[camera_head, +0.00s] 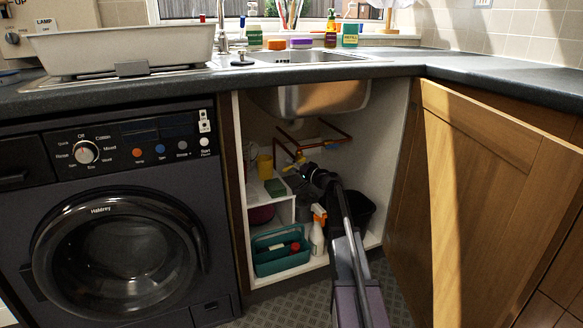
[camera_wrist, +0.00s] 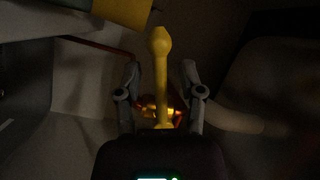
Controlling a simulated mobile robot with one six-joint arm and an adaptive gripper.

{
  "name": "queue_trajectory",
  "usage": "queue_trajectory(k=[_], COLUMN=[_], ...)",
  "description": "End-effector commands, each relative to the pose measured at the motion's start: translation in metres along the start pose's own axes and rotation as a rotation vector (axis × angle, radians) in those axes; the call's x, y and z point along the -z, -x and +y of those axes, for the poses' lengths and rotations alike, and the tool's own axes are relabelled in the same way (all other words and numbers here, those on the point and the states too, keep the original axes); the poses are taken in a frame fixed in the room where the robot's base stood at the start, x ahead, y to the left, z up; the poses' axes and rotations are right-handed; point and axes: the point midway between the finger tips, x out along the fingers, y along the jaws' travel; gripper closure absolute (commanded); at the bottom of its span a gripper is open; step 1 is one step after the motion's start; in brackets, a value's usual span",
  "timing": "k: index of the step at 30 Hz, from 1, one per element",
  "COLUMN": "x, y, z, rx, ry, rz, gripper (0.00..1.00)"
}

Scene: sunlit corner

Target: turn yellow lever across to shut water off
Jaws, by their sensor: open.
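The yellow lever (camera_wrist: 160,75) stands up the middle of the wrist view, its rounded knob at the top and its base at a brass-coloured fitting (camera_wrist: 158,110). My gripper (camera_wrist: 160,67) is open, one finger on each side of the lever, with a visible gap on both sides. In the head view the lever (camera_head: 290,168) shows small inside the open sink cupboard, just left of my gripper (camera_head: 306,171). My gripper and arm hide part of the valve there.
Copper pipes (camera_head: 322,132) run under the sink bowl (camera_head: 310,97). A yellow cup (camera_head: 265,166) is to the left; a teal caddy (camera_head: 280,262) and spray bottle (camera_head: 317,238) stand below. The cupboard door (camera_head: 490,200) hangs open at right. A pale pipe (camera_wrist: 235,122) lies right of my fingers.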

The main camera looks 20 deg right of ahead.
Motion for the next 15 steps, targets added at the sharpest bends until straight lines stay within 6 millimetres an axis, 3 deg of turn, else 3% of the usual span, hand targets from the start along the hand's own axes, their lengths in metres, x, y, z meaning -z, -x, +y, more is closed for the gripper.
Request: queue_trajectory(k=[8, 15], x=[0.000, -0.001], y=[0.016, 0.046], z=[0.000, -0.001], rx=[-0.001, -0.002], ry=[0.000, 0.000], rz=[0.000, 0.000], gripper=[0.50, 0.50])
